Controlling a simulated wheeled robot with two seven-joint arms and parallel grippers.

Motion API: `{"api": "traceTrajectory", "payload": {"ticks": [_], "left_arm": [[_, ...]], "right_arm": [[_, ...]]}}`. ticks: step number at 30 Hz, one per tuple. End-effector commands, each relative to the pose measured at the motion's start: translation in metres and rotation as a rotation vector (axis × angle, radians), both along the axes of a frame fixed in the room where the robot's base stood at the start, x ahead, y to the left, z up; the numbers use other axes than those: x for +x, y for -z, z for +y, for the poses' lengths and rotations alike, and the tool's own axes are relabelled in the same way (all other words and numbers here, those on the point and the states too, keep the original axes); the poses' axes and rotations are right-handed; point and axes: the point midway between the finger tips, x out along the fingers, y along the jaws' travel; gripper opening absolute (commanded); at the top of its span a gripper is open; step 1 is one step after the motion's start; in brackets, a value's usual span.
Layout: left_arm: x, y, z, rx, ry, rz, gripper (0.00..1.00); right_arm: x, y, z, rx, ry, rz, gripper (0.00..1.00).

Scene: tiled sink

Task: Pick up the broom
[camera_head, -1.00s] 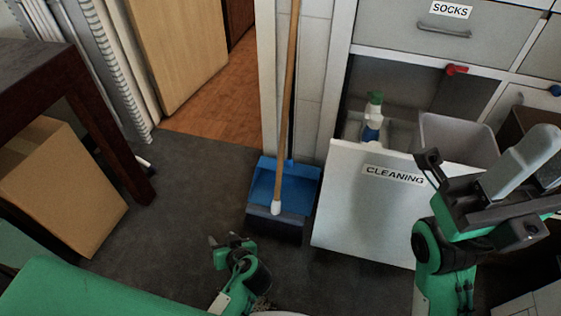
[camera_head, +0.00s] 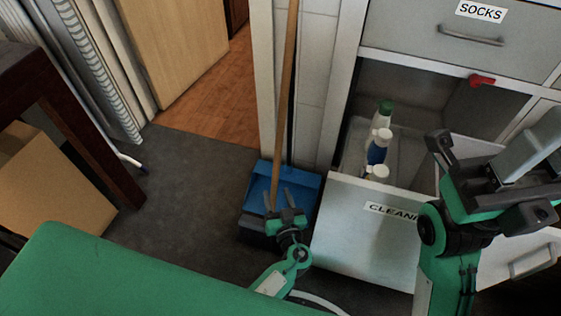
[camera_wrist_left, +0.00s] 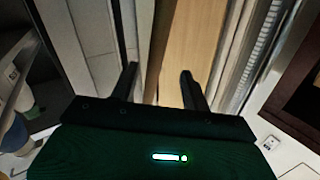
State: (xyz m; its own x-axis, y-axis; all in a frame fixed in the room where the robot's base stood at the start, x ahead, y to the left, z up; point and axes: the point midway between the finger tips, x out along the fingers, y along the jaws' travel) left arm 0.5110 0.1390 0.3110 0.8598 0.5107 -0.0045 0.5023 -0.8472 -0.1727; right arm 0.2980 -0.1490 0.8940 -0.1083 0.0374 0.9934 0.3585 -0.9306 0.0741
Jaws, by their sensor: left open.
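The broom (camera_head: 285,90) stands upright against the wall corner, its long wooden handle slightly tilted. Its lower end is by a blue dustpan (camera_head: 309,187) on the dark floor and is partly hidden by my gripper. My left gripper (camera_head: 279,192) is open in front of the dustpan, its fingers pointing up towards the lower handle. I cannot tell whether the handle is between them. In the left wrist view the two dark fingers (camera_wrist_left: 157,82) are spread apart, and I cannot clearly make out the broom.
An open drawer labelled CLEANING (camera_head: 350,225) with several bottles (camera_head: 378,150) stands right of the broom. A dark table (camera_head: 85,125) and a cardboard box (camera_head: 55,185) are at the left. The floor (camera_head: 185,185) between is clear.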

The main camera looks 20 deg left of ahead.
Motion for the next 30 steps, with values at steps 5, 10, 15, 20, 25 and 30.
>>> {"api": "traceTrajectory", "payload": {"ticks": [5, 10, 15, 20, 25, 30], "left_arm": [[0.011, 0.001, 0.004, 0.000, 0.004, -0.004, 0.47], [0.028, 0.001, 0.013, 0.000, 0.003, -0.004, 0.47], [0.051, 0.002, 0.025, -0.001, 0.003, -0.005, 0.47], [0.065, 0.001, 0.033, 0.000, 0.003, -0.003, 0.47], [0.066, 0.000, 0.035, 0.000, 0.003, -0.002, 0.47], [0.066, 0.000, 0.035, 0.000, 0.003, -0.002, 0.29]], "right_arm": [[-0.001, 0.000, 0.001, 0.000, -0.004, -0.005, 0.36], [-0.001, 0.000, 0.004, -0.003, -0.012, -0.015, 0.36], [-0.004, -0.002, 0.008, -0.005, -0.026, -0.032, 0.36], [-0.004, -0.004, 0.010, -0.008, -0.032, -0.037, 0.36], [-0.005, -0.006, 0.011, -0.008, -0.034, -0.039, 0.36], [-0.005, -0.006, 0.011, -0.007, -0.034, -0.039, 0.36]]}}
